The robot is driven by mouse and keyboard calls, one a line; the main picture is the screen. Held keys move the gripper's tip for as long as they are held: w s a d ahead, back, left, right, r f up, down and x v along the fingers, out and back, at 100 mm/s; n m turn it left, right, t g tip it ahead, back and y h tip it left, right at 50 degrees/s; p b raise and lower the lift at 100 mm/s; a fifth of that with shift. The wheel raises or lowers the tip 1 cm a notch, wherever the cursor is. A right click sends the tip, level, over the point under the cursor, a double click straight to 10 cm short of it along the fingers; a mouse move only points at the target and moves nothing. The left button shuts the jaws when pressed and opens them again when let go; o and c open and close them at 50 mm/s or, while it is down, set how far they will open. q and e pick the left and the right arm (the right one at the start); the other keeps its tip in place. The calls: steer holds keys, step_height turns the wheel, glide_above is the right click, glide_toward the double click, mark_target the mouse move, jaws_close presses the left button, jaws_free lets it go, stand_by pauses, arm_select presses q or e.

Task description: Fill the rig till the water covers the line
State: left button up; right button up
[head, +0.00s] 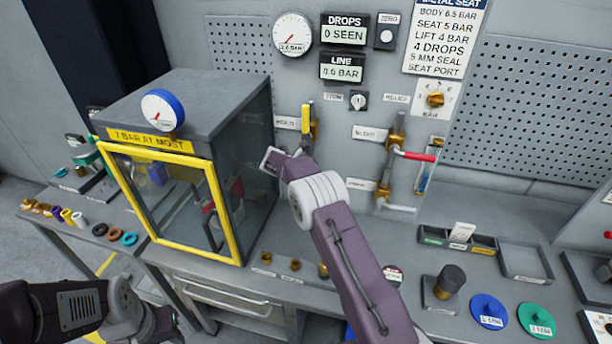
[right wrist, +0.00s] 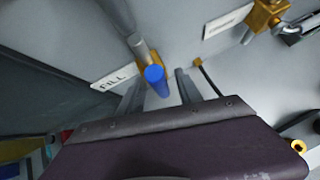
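The rig is a glass-sided cabinet with a yellow-framed door (head: 240,215), shut, on the bench; a valve body and red and blue parts show dimly inside. My right gripper (head: 268,158) is beside the cabinet's right side, near the wall. In the right wrist view its fingers are apart, with a blue-ended lever (right wrist: 155,76) showing between them, by the FILL label (right wrist: 115,78). I cannot tell whether they touch it. The head view hides this lever behind my arm. My left gripper (head: 158,328) is low at the left, its fingers unclear. I cannot make out the water line.
A yellow-handled valve (head: 306,118) and a red-handled valve (head: 415,156) are on the wall, with a small sight tube (head: 425,180). The LINE display (head: 342,68) reads about 0.0 BAR. Small brass fittings (head: 295,265) and blue and green discs (head: 488,312) lie on the bench.

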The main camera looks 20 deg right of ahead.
steer(key=b+v, duration=0.2)
steer(key=v, duration=0.7)
